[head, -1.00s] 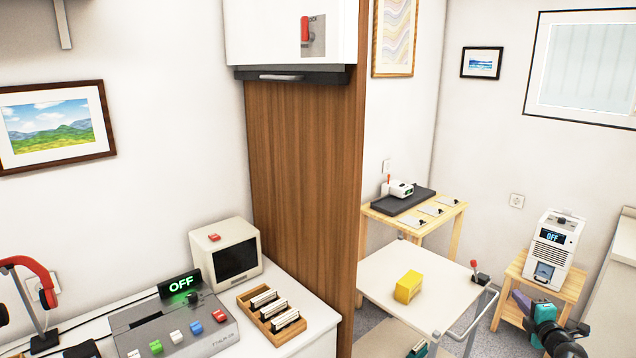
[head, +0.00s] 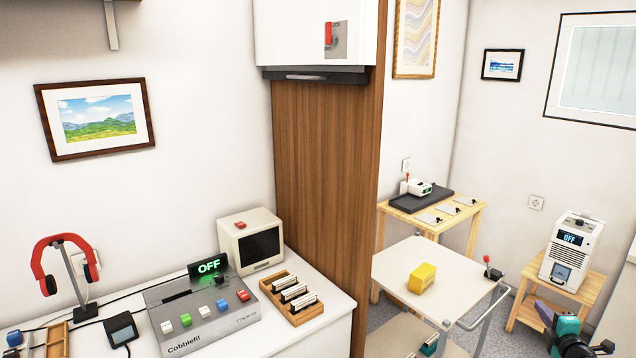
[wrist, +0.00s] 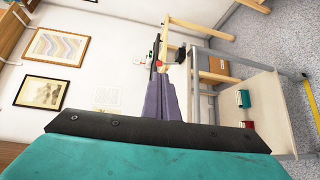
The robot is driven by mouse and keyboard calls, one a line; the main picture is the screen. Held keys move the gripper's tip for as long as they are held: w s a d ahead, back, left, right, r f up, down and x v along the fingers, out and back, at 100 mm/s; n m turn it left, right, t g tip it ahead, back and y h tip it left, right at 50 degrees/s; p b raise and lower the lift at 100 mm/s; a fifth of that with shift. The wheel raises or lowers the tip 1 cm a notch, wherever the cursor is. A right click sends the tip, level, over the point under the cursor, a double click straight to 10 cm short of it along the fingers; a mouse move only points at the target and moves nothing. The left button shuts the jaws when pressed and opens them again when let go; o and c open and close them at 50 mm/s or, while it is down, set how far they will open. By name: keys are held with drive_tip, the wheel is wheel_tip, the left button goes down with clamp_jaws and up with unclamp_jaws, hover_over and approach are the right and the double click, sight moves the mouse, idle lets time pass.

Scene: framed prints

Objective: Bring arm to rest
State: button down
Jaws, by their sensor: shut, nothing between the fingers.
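My gripper (head: 542,310) shows at the lower right of the head view, in front of the wooden stand with the white machine. Its teal wrist and dark arm parts run off the bottom edge. In the wrist view its purple fingers (wrist: 164,85) lie together, shut and empty. The fingers are in the air and appear to touch nothing.
A white cart (head: 408,258) with a yellow block (head: 422,278) stands left of my gripper. The white machine (head: 570,250), reading OFF, sits on its stand (head: 528,290). A counter at left holds a grey Cobblefil console (head: 200,318) and headphones (head: 62,262).

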drive_tip(key=w+a+f+m+g+h, duration=0.1)
drive_tip(key=a+f+m+g+h, duration=0.1)
drive_tip(key=a+f+m, duration=0.45)
drive_tip(key=w+a+f+m+g+h, duration=0.15)
drive_tip(key=a+f, duration=0.25)
drive_tip(key=f, duration=0.5)
drive_tip(key=s+a+f+m+g+y, duration=0.1)
drive_tip(key=s+a+f+m+g, duration=0.25)
drive_tip(key=a+f, duration=0.45)
drive_tip(key=s+a+f+m+g+y, duration=0.1)
drive_tip(key=s+a+f+m+g, duration=0.2)
drive_tip(key=a+f, duration=0.5)
drive_tip(key=s+a+f+g+y, duration=0.1)
drive_tip(key=s+a+f+g, duration=0.2)
drive_tip(key=s+a+f, duration=0.3)
drive_tip(key=s+a+f+g+y, duration=0.2)
drive_tip(key=s+a+f, duration=0.2)
drive_tip(key=s+a, duration=0.4)
drive_tip(key=s+a+f+m+g+y, duration=0.1)
drive_tip(key=s+a+g, duration=0.5)
drive_tip(key=s+a, duration=0.9)
drive_tip(key=s+y, duration=0.1)
drive_tip(key=s, duration=0.2)
drive_tip(key=shift+s+a+g+y, duration=0.15)
drive_tip(key=shift+s+g+y, duration=0.2)
drive_tip(key=shift+g, duration=0.05)
